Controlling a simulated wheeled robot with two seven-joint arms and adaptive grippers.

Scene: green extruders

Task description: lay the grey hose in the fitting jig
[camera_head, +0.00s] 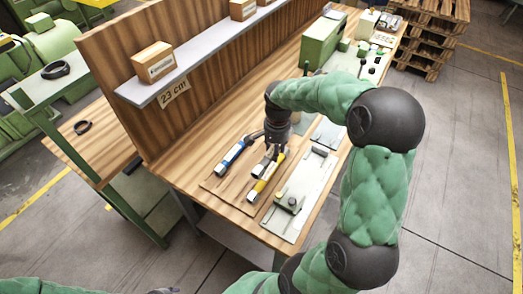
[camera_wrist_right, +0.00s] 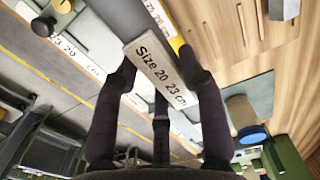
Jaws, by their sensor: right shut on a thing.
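My right gripper (camera_head: 274,150) is low over the wooden board on the bench. In the right wrist view its dark fingers (camera_wrist_right: 162,95) are shut on a pale grey piece marked "Size 20 23 cm" (camera_wrist_right: 150,62), which I take as the grey hose. In the head view the gripper mostly hides it, between the blue hose (camera_head: 236,153) and the yellow hose (camera_head: 266,177). The fitting jig (camera_head: 307,192) is a pale plate to the right, with a green and dark fixture at its near end and a grey roller at its far end.
A shelf (camera_head: 200,56) with cardboard boxes and a "23 cm" sign runs along the wooden back panel. A green box (camera_head: 321,42) and small parts stand at the bench's far end. Pallets (camera_head: 430,35) are beyond. The floor at right is clear.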

